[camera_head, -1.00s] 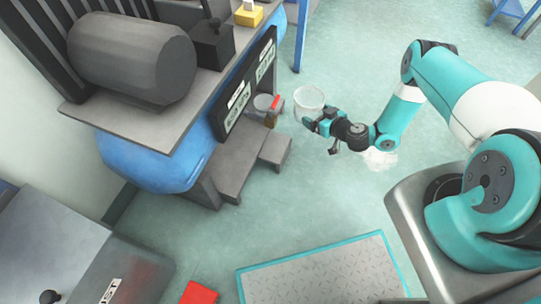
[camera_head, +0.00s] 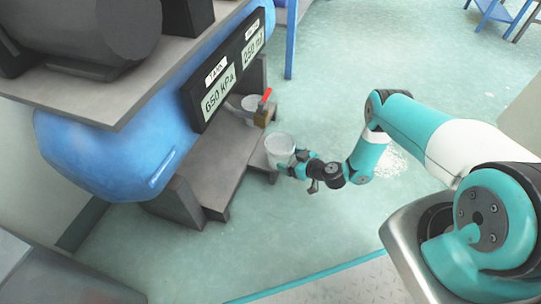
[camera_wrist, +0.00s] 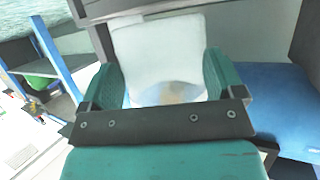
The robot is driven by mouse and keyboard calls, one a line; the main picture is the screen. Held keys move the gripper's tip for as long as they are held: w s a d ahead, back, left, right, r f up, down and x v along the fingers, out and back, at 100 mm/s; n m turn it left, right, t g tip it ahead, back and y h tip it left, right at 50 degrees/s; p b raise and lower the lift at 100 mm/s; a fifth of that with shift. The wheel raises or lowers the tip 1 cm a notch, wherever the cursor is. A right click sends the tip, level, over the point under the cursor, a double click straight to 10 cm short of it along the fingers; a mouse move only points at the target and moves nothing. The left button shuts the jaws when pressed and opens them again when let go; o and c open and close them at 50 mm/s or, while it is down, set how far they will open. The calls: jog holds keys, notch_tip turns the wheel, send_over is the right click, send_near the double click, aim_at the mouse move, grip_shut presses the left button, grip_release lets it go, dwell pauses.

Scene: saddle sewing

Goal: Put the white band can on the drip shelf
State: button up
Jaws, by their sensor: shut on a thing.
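My gripper (camera_head: 298,162) is shut on a pale, whitish can (camera_head: 280,149) with an open top. In the wrist view the can (camera_wrist: 158,50) sits upright between the two teal fingers, with a tan patch low on it. A grey stepped shelf (camera_head: 208,172), which looks like the drip shelf, stands under the blue tank. In the head view the held can overlaps the shelf's right edge; I cannot tell whether it is over the shelf or in front of it, or touching it.
Another light can or cup (camera_head: 250,103) stands at the shelf's back, beside a brass valve with a red handle (camera_head: 266,96). A dark gauge panel (camera_head: 226,72) hangs on the blue tank (camera_head: 110,150) above.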

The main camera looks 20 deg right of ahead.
aim_at(270, 147)
jog(key=w+a, duration=0.1)
jog(key=w+b, duration=0.1)
jog(key=w, duration=0.1)
jog(key=w+a, duration=0.1)
jog(key=shift+w+a+b, duration=0.3)
jog(key=shift+a+b, duration=0.05)
jog(key=shift+b, duration=0.05)
jog(key=w+b, duration=0.1)
jog(key=w+a, duration=0.1)
jog(key=w+a+b, duration=0.1)
jog(key=shift+w+a+f+b, duration=0.1)
jog(key=shift+w+f+b, duration=0.05)
jog(key=shift+f+b, duration=0.45)
jog(key=shift+f, duration=0.15)
